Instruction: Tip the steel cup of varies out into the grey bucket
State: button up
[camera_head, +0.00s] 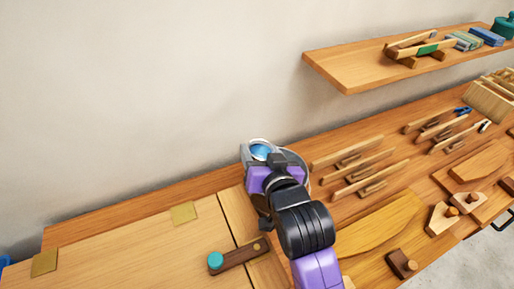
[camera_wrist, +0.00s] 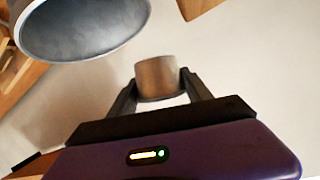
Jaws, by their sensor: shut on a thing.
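The grey bucket (camera_wrist: 85,28) shows large at the upper left of the wrist view, its round mouth and grey inside partly in sight. A small brownish metal cup (camera_wrist: 158,78), which looks like the steel cup, sits between the two fingers of my gripper (camera_wrist: 158,88). My gripper is shut on it; the cup is close to the bucket but apart from it in this picture. The cup's contents cannot be seen. In the head view, my gripper (camera_head: 266,168) is in front of a grey rimmed container with light blue inside (camera_head: 260,150) and hides much of it.
The wooden bench (camera_head: 130,222) runs along a plain wall. Several slotted wooden pieces (camera_head: 360,170) and wooden blocks lie to the right. A wooden shelf (camera_head: 350,72) holds things above. A dark strip with a teal knob (camera_head: 215,261) lies in front.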

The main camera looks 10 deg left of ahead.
jog(key=shift+f+m+y+b, duration=0.5)
jog(key=shift+m+b, duration=0.3)
jog(key=shift+b, duration=0.1)
jog(key=m+y+b, duration=0.1)
jog(key=m+b, duration=0.1)
jog(key=f+m+y+b, duration=0.1)
jog(key=b, duration=0.1)
jog(key=shift+w+d+m+b, duration=0.15)
jog(key=shift+d+m+b, duration=0.2)
jog(key=shift+d+m, duration=0.05)
jog(key=m+b, duration=0.1)
jog(key=m+y+b, duration=0.1)
jog(key=d+m+b, duration=0.1)
jog(key=b, duration=0.1)
jog(key=shift+w+d+f+m+y, duration=0.1)
jog(key=shift+w+f+m+y, duration=0.15)
jog(key=shift+f+m+y, duration=0.05)
jog(key=m, duration=0.2)
jog(key=d+m+t+y, duration=0.1)
jog(key=m, duration=0.1)
jog(key=m+t, duration=0.1)
jog(key=m, duration=0.1)
jog(key=shift+w+d+r+m+y+b, duration=0.25)
jog(key=shift+w+d+m+y+b, duration=0.05)
jog(key=shift+d+m+b, duration=0.1)
dwell(0.3)
